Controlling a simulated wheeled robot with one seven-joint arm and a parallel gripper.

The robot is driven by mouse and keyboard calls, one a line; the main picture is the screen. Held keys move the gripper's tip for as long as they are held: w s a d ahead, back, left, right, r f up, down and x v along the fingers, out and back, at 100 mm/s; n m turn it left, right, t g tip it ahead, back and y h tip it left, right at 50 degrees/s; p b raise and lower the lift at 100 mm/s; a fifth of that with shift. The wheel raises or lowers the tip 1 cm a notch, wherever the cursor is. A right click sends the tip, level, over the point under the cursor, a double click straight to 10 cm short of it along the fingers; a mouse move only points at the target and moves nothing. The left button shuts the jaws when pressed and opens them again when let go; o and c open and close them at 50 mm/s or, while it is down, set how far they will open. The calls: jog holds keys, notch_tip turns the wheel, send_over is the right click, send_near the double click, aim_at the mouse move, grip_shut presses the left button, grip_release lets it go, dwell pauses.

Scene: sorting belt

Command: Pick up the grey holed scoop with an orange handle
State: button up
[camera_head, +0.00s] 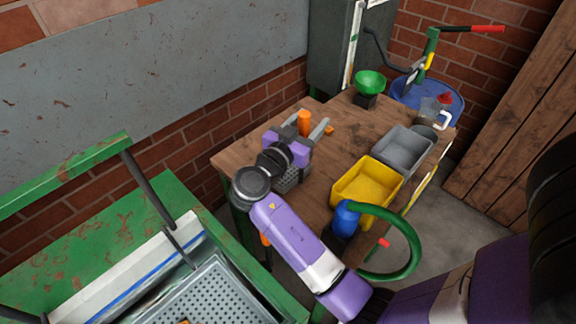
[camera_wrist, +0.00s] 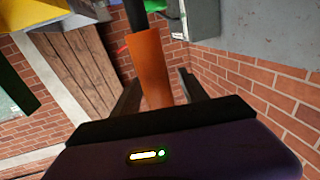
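An orange handle (camera_head: 304,122) stands up at my gripper (camera_head: 309,121) above the left part of the wooden table. In the wrist view the orange handle (camera_wrist: 151,68) lies between the two dark fingers of my gripper (camera_wrist: 157,80), with a gap visible on the right side. The fingers look open around it. A dark shaft continues beyond the handle. A grey holed part (camera_head: 290,179) shows just below my gripper, partly hidden by my wrist; I cannot tell whether it joins the handle.
A green hose (camera_head: 417,245) curls at the near edge. A blue drum (camera_head: 448,98) stands behind. A brick wall (camera_head: 220,125) runs along the left.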

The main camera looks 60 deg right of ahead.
grip_shut()
jog(key=shift+r, duration=0.1)
